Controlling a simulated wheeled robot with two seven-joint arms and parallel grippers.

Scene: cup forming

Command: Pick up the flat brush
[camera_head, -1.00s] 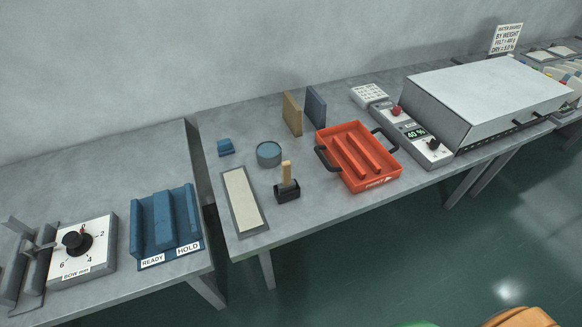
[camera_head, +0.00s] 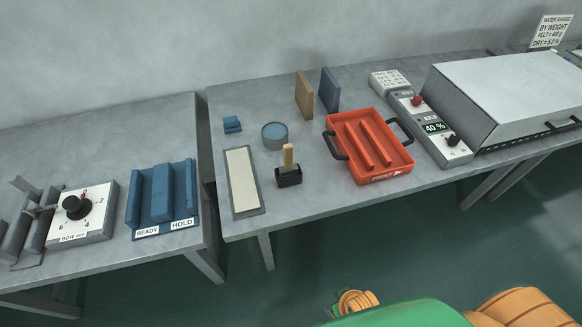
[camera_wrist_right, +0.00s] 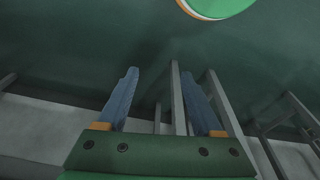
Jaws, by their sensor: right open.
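What looks like the flat brush (camera_head: 288,157) stands upright in a small black holder (camera_head: 289,177) on the middle table, with its pale wooden handle up. Its bristles are hidden. My right gripper (camera_wrist_right: 160,73) shows in the right wrist view, with two blue fingers spread apart and nothing between them. It is over the dark green floor, among table legs, away from the brush. My left gripper is not in view.
A pale strip in a grey tray (camera_head: 243,182) lies left of the holder, a round blue-grey pot (camera_head: 275,136) behind it. An orange-red tray (camera_head: 383,177) with black handles stands to its right. Two upright boards (camera_head: 304,96) stand behind. The front table edge is clear.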

